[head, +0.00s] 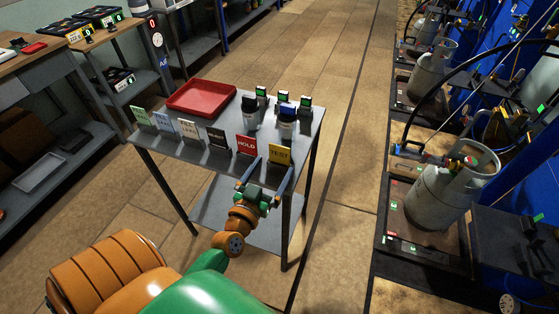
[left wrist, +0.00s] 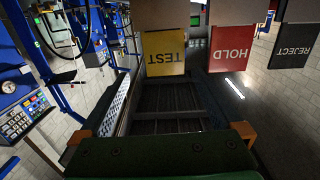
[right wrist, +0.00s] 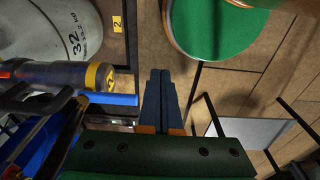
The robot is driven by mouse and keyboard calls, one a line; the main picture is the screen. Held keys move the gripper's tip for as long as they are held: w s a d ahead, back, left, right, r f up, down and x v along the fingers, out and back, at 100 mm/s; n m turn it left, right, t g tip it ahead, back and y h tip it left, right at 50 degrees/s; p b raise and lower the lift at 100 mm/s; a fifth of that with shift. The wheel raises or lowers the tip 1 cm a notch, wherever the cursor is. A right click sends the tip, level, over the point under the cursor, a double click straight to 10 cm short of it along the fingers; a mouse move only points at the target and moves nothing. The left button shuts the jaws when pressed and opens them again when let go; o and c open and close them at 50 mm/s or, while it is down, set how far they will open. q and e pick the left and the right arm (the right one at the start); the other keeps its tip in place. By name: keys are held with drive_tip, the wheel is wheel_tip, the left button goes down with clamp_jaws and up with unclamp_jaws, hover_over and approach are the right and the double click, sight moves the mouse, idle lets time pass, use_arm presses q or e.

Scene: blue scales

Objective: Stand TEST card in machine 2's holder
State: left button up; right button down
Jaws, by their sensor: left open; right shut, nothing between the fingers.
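The yellow TEST card (head: 281,154) stands at the front right of a small grey table, last in a row of cards. It also shows in the left wrist view (left wrist: 164,50). My left gripper (head: 269,172) is open at the table's front edge. Its fingers point at the card and lie to either side of it, with nothing gripped. My right gripper (right wrist: 160,74) is shut and empty, near a grey cylinder marked 32 (right wrist: 45,25) and a yellow label 2 (right wrist: 117,23). I cannot make out machine 2's holder for certain.
The red HOLD card (head: 246,145) and dark REJECT card (head: 216,138) stand left of TEST. A red tray (head: 201,97) and small dark devices (head: 288,118) sit behind. Cylinders on scales, such as this one (head: 436,195), line the right. Open floor lies between.

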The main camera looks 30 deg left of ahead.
sight(279, 150)
use_arm(q)
drive_tip(key=shift+n+y, duration=0.3)
drive_tip(key=shift+y, duration=0.2)
drive_tip(key=x, duration=0.7)
drive_tip(key=shift+w+a+r, duration=0.15)
drive_tip(key=shift+a+r, duration=0.1)
drive_tip(key=shift+r, duration=0.1)
drive_tip(key=shift+d, duration=0.1)
drive_tip(key=shift+c, duration=1.3)
drive_tip(key=c, duration=1.1)
